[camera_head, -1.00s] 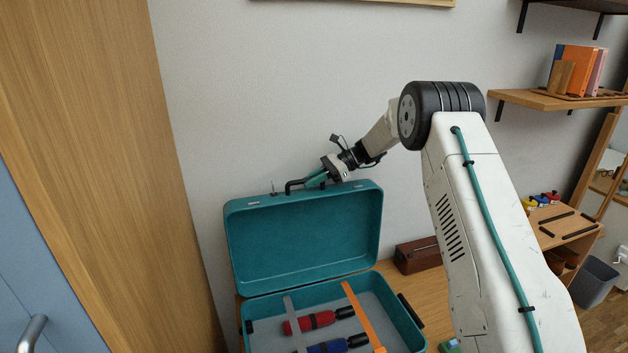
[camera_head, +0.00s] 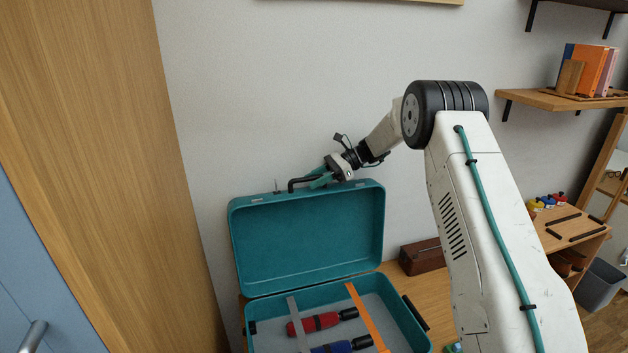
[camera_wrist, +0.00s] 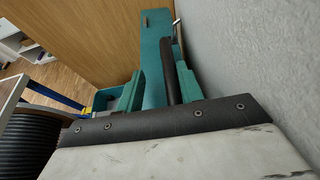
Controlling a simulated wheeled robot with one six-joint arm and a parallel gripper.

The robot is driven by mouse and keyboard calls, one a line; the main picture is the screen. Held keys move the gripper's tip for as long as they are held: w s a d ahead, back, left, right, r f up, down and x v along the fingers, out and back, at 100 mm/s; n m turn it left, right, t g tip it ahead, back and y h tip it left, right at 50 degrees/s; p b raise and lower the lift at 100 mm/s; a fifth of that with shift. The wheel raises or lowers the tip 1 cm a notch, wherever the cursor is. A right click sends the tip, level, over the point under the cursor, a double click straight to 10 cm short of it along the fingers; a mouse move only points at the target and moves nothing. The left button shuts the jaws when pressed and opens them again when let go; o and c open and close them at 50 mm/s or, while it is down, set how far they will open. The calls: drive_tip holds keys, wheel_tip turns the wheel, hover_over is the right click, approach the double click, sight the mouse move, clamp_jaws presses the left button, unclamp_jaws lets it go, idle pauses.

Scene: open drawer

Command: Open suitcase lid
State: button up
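The teal suitcase lies on the wooden table with its lid (camera_head: 305,240) standing up and leaning back near the wall. Its lower half (camera_head: 398,312) holds tools under straps. The black handle (camera_head: 300,184) is at the lid's top edge. My gripper (camera_head: 318,181) is at that edge, beside or around the handle. In the wrist view the teal fingers (camera_wrist: 162,88) flank the dark handle (camera_wrist: 168,70), and the lid's edge (camera_wrist: 154,60) runs away beyond them. The exact contact between fingers and handle is hard to see.
A tall wooden panel (camera_head: 135,180) stands left of the suitcase. The grey wall (camera_head: 270,90) is close behind the lid and gripper. A brown box (camera_head: 422,256) sits on the table to the right. Shelves (camera_head: 560,100) and a bin (camera_head: 600,285) are farther right.

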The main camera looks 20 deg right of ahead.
drive_tip(key=v, duration=0.7)
drive_tip(key=shift+d+r, duration=0.2)
drive_tip(key=shift+d, duration=0.15)
drive_tip(key=s+a+r+n+h, duration=0.25)
drive_tip(key=s+r, duration=0.25)
drive_tip(key=s, duration=0.3)
drive_tip(key=s+a+r+n+g+h, duration=0.1)
drive_tip(key=s+a+r+n+h, duration=0.15)
drive_tip(key=s+r, duration=0.45)
drive_tip(key=s+a+r+n+h, duration=0.2)
drive_tip(key=s+a+r+n, duration=0.2)
drive_tip(key=s, duration=0.6)
drive_tip(key=s+d+f+n+h, duration=0.1)
drive_tip(key=s+f+n+h, duration=0.1)
drive_tip(key=s, duration=0.7)
drive_tip(key=s+d+f+n+t+h, duration=0.1)
drive_tip(key=s+n, duration=0.3)
drive_tip(key=s, duration=0.6)
drive_tip(key=s+d+f+n+t+h, duration=0.1)
drive_tip(key=s+f+n+h, duration=0.2)
drive_tip(key=s, duration=0.6)
drive_tip(key=shift+s+h, duration=0.15)
drive_tip(key=shift+h, duration=0.15)
